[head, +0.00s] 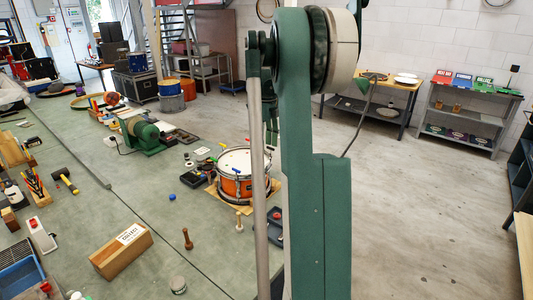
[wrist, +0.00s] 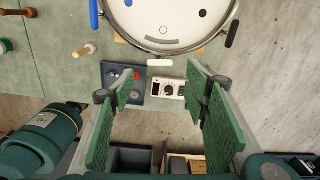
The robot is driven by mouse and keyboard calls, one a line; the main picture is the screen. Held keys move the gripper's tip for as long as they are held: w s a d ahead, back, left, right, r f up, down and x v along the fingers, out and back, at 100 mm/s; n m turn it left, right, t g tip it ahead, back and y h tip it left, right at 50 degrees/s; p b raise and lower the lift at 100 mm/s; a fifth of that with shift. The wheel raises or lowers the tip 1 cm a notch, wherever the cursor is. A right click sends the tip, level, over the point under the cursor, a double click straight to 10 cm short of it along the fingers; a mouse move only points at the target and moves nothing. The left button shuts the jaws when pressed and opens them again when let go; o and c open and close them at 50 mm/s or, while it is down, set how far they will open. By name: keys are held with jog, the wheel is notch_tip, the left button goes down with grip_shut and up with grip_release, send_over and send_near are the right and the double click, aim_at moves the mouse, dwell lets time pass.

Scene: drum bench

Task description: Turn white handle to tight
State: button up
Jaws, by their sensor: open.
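The white handle (wrist: 160,62) sticks out from the near rim of the drum (wrist: 166,25) in the wrist view, lying crosswise. A blue handle (wrist: 95,14) is on the drum's left side and a dark handle (wrist: 232,33) on its right. In the head view the orange drum (head: 229,187) stands on a wooden board on the bench; I cannot make out the white handle there. My gripper (wrist: 164,90) is open and empty, its green pads wide apart. The white handle lies ahead of the fingertips, roughly between them sideways, with no contact visible. My arm hides part of the drum in the head view.
A white box with a dial (wrist: 168,90) and a dark tray (wrist: 125,88) lie near the drum.

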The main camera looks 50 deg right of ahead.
jog(key=shift+r, duration=0.95)
jog(key=shift+a, duration=0.1)
jog(key=s+a+r+n+t+h, duration=0.15)
jog(key=a+r+n, duration=0.45)
jog(key=a, duration=1.2)
jog(key=a+r+n+t, duration=0.1)
jog(key=a+n+t, duration=0.1)
jog(key=a+n, duration=1.15)
jog(key=s+a+f+n+t, duration=0.1)
jog(key=s+a+f+n, duration=0.2)
jog(key=a, duration=0.7)
jog(key=s+a+f+n+t+y, duration=0.1)
jog(key=s+a+f+n, duration=0.2)
jog(key=s+a+n, duration=0.4)
jog(key=s+a+f+n+t, duration=0.1)
jog(key=s+a+f+n, duration=0.2)
jog(key=a, duration=1.1)
jog(key=shift+s+a+n+t, duration=0.4)
jog(key=shift+s+n, duration=0.75)
jog(key=shift+s, duration=1.6)
